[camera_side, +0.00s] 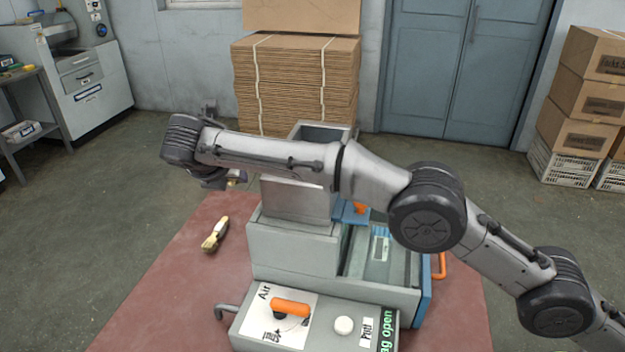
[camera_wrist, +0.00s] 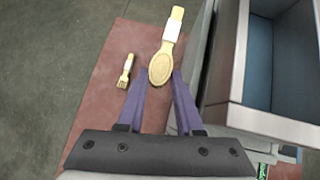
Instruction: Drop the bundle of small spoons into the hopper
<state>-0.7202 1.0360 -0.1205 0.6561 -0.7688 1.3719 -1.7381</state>
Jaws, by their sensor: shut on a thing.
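My gripper (camera_wrist: 160,80) is shut on a wooden spoon bundle (camera_wrist: 162,68) with a pale band around its handle. The bowl end sits between the purple fingertips and the handle points away. In the side view my gripper (camera_side: 217,181) hangs left of the machine, mostly behind my wrist, and only a sliver of the bundle (camera_side: 237,180) shows. The hopper (camera_wrist: 239,60) is a grey-rimmed, open box with a blue-grey inside, right of the bundle in the wrist view. In the side view its top (camera_side: 322,126) shows behind my arm. The bundle is outside the opening.
Another banded bundle, fork-like at one end (camera_wrist: 127,70), lies on the red mat (camera_wrist: 98,105); it also shows in the side view (camera_side: 215,235), left of the machine. The press (camera_side: 290,248) has an orange handle (camera_side: 291,307) in front. Mat left of the machine is otherwise clear.

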